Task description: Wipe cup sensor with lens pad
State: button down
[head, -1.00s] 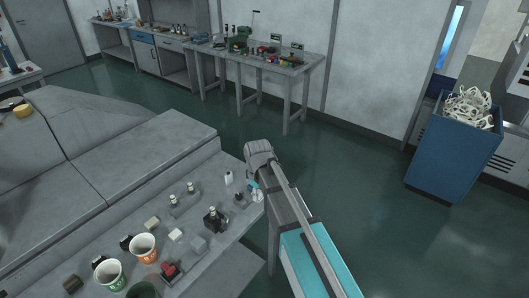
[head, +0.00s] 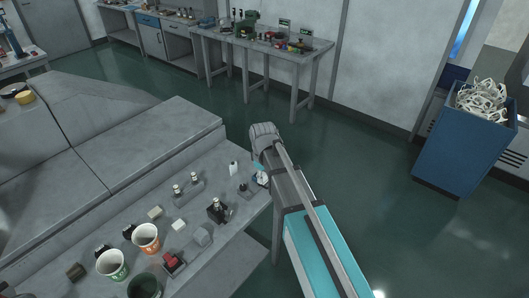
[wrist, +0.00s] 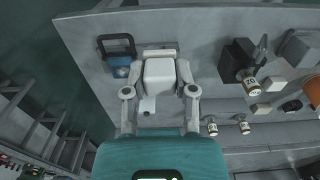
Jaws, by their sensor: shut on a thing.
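My gripper (wrist: 160,92) is shut on a white block, likely the lens pad (wrist: 159,75), which sits between its two fingers in the wrist view. In the head view my gripper (head: 262,178) is at the right end of the grey bench (head: 235,236), partly hidden by my arm. A dark frame with a blue part, possibly the cup sensor (wrist: 118,48), is just left of the held block in the wrist view. The block appears apart from it, but the height between them is unclear. The block hides part of the bench behind it.
A white bottle (head: 233,168), two small vials (head: 178,190) and a black device (head: 217,209) stand nearby on the bench. An orange cup (head: 146,238) and a green cup (head: 112,264) are farther left. A blue bin (head: 462,145) stands on the floor at right.

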jog(key=w+f+b, duration=0.1)
jog(key=w, duration=1.3)
jog(key=shift+a, duration=0.35)
jog(key=shift+f, duration=0.2)
